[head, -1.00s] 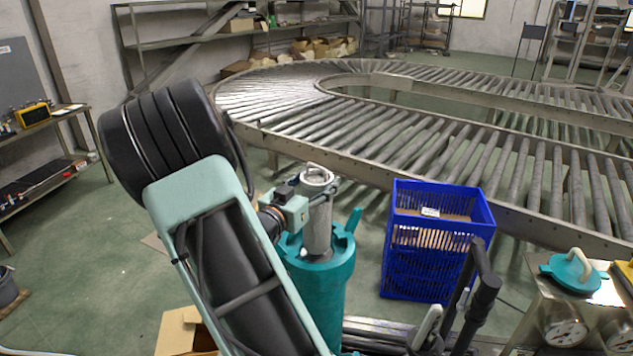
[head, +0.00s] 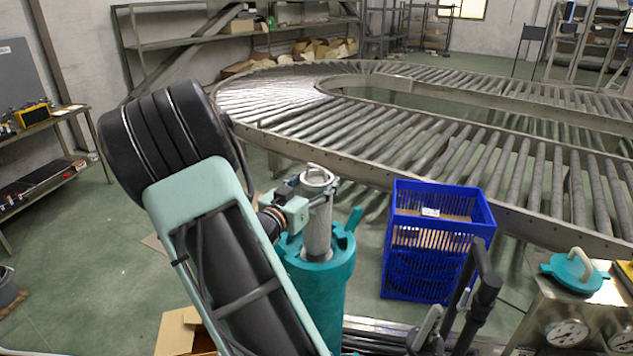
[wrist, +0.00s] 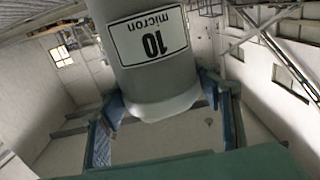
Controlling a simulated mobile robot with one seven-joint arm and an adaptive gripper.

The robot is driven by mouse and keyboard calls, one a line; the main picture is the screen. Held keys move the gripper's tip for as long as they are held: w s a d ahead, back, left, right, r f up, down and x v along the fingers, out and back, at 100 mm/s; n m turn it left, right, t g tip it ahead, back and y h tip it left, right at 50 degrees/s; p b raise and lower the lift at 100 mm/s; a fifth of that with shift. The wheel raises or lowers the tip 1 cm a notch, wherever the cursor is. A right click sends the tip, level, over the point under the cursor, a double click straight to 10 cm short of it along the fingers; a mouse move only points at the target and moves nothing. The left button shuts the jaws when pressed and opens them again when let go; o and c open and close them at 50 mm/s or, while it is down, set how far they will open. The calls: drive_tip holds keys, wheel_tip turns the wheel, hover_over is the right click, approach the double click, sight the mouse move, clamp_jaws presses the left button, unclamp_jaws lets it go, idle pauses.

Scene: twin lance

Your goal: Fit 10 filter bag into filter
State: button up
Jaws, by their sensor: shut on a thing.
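The filter bag (head: 318,232) is a pale grey upright cylinder with a ring-like top. Its lower end meets the open mouth of the teal filter (head: 322,285); how deep it reaches inside is hidden. My gripper (head: 314,195) is shut on the bag near its top, above the filter's rim. In the wrist view the filter bag (wrist: 160,75) carries a white label reading "10 micron", upside down in the picture, between my gripper's fingers (wrist: 168,108). A teal lid (head: 573,272) with a pale handle lies on a steel stand at the right.
A blue crate (head: 430,275) stands right of the filter. A roller conveyor (head: 470,140) curves behind. An open cardboard box (head: 180,332) is on the floor in front, left of the filter. The steel stand (head: 540,310) bears gauges. Green floor at left is mostly clear.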

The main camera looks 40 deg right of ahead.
sight(316, 239)
drive_tip(key=shift+f+b, duration=7.85)
drive_tip(key=shift+f, duration=1.6)
drive_tip(key=shift+r, duration=0.15)
